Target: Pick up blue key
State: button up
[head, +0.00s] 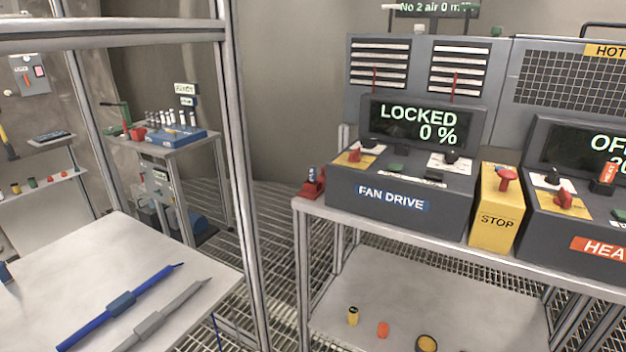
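I cannot single out a blue key for certain. A long blue tool (122,303) with a thicker middle and a pointed end lies on the pale table at the lower left. A small dark blue piece (6,273) stands at the left picture edge, partly cut off. My gripper is not in view.
A grey tool (165,318) lies beside the blue one. The fan drive console (400,170) reads LOCKED 0 %, with a yellow STOP box (495,208) to its right. Metal posts (243,180) frame the table. Grating floor (275,225) shows between table and bench.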

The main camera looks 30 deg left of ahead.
aim_at(312, 170)
jog(key=k, duration=0.35)
jog(key=u, duration=0.9)
jog(key=i, duration=1.45)
jog(key=u, duration=0.3)
